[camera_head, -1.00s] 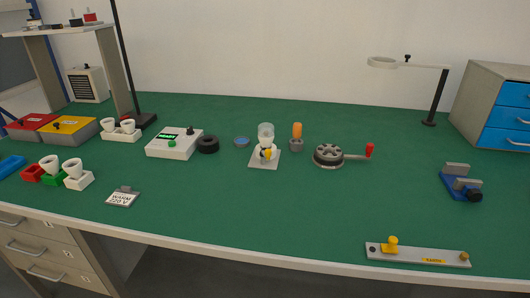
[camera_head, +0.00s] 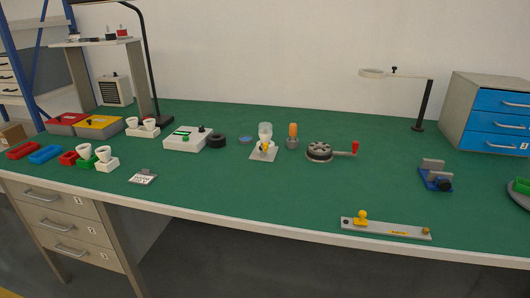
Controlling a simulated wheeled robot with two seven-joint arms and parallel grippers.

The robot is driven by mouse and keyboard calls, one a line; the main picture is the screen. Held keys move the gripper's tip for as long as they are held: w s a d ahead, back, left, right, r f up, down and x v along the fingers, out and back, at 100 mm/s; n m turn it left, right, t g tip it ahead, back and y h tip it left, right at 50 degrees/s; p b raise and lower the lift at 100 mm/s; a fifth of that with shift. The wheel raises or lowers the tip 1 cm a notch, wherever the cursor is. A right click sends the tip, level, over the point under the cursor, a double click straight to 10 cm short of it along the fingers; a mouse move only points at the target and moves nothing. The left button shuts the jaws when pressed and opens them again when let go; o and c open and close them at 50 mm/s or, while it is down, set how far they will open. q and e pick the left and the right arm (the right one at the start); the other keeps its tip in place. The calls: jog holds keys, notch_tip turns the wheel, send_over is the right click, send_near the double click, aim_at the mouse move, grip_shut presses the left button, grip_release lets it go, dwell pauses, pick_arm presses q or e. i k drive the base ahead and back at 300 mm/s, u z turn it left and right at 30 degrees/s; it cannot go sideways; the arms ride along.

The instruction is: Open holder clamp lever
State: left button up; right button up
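A small holder with a light square base plate (camera_head: 257,156) stands near the middle of the green table. A clear bulb (camera_head: 265,130) is upright in it, with a yellow part (camera_head: 265,147) low on its front that may be the clamp lever. Its exact position is too small to tell. Neither of my grippers is in view.
A white tester box (camera_head: 188,139) and a black ring (camera_head: 217,141) are left of the holder. An orange-handled tool (camera_head: 293,135) and a round device with a red-handled crank (camera_head: 320,152) are right of it. The table (camera_head: 260,195) in front is clear.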

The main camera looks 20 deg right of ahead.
aim_at(264, 149)
jog(key=u, duration=1.4)
jog(key=i, duration=1.35)
jog(key=z, duration=0.2)
